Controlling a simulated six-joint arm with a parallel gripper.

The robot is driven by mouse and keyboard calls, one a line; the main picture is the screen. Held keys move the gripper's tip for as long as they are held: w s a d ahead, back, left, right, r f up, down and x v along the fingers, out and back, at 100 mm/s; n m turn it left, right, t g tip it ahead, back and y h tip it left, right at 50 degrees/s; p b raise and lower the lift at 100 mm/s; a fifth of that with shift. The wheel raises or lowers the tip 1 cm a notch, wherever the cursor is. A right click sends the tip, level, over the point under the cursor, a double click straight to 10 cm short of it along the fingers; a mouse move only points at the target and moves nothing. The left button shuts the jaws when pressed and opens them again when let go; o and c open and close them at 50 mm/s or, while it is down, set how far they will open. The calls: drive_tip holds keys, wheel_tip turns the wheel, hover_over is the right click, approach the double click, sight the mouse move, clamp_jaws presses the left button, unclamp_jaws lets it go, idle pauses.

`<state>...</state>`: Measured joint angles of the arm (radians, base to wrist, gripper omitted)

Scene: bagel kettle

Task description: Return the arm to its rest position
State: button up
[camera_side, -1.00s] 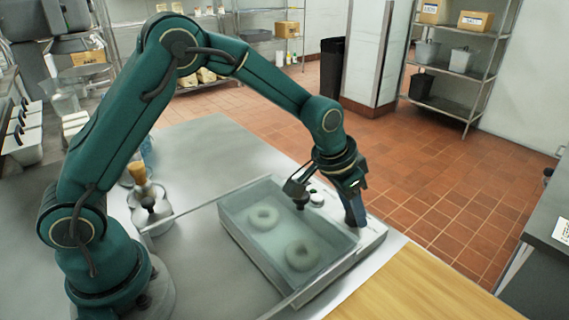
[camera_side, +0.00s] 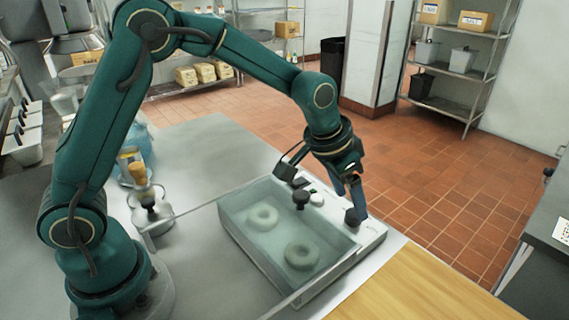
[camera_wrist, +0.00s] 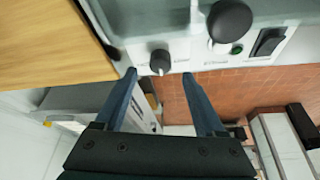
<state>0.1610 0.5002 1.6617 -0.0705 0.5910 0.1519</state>
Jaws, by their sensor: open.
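My gripper (camera_wrist: 159,76) is open and empty in the wrist view, its two blue fingers apart with a dark control knob (camera_wrist: 160,62) seen between and just beyond their tips. In the side view my gripper (camera_side: 356,200) points down just above that knob (camera_side: 355,217) at the right end of the kettle's panel. My arm is bent high over the bench and reaches out to the right. The kettle (camera_side: 230,222) is a shallow clear-sided tank with two pale bagels (camera_side: 264,217) (camera_side: 302,255) in its water.
A black ball handle (camera_side: 300,198) stands by the kettle's back edge; it looms near in the wrist view (camera_wrist: 230,20), beside a green button (camera_wrist: 236,49) and a black switch (camera_wrist: 270,42). A wooden board (camera_side: 420,290) lies right of the kettle.

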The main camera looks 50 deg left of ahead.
drive_tip(key=shift+s+a+r, duration=0.1)
drive_tip(key=shift+s+r, duration=0.2)
drive_tip(key=shift+r, duration=0.3)
drive_tip(key=s+a+r+n+t, duration=0.1)
drive_tip(key=s+a+r, duration=0.15)
drive_tip(key=r, duration=0.35)
drive_tip(key=s+a+r+t, duration=0.2)
drive_tip(key=s+r, duration=0.2)
drive_tip(key=r, duration=0.1)
drive_tip(key=s+a+f+n, duration=0.1)
drive_tip(key=s+f, duration=0.1)
drive_tip(key=s, duration=0.5)
drive_tip(key=s+a+f+n+g+y, duration=0.1)
drive_tip(key=s+f, duration=0.1)
drive_tip(key=s, duration=0.5)
drive_tip(key=shift+s+a+f+g, duration=0.15)
drive_tip(key=shift+s+f+g, duration=0.1)
drive_tip(key=shift+g, duration=0.05)
